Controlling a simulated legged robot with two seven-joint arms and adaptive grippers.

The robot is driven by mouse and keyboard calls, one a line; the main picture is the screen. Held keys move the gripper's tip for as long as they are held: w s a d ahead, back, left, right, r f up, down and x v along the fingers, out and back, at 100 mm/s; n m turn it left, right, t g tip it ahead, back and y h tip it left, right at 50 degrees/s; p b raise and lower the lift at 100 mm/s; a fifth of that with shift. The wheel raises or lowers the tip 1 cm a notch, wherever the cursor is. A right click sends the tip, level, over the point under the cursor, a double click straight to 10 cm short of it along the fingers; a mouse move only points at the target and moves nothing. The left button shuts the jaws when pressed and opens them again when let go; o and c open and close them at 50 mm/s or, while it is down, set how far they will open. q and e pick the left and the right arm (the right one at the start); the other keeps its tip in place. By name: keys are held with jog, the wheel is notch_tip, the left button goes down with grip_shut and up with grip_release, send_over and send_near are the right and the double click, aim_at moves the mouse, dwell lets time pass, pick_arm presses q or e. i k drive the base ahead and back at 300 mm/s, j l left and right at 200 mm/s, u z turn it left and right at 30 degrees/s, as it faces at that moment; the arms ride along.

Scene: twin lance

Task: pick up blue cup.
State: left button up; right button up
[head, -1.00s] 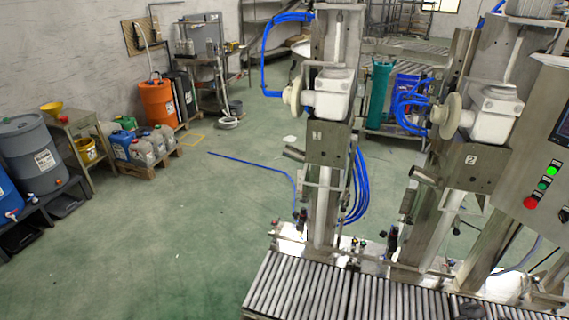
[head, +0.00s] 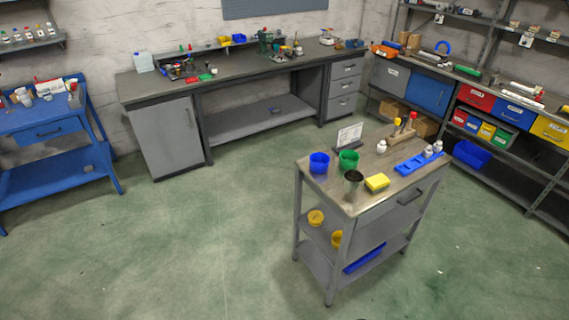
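The blue cup (head: 319,163) stands upright on the left back part of the top of a grey cart (head: 345,190). A green cup (head: 348,160) stands just to its right, and a dark metal cup (head: 353,183) stands in front of them near the cart's front edge. Neither of my grippers is in the head view, and nothing is touching the blue cup.
A yellow block (head: 377,182) and a blue tray (head: 414,164) share the cart top. A workbench (head: 230,68) lines the back wall, a blue table (head: 45,128) stands left, and shelves (head: 505,115) stand right. The green floor (head: 200,240) is clear left of the cart.

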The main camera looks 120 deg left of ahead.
aim_at(319, 162)
jog(key=u, duration=3.65)
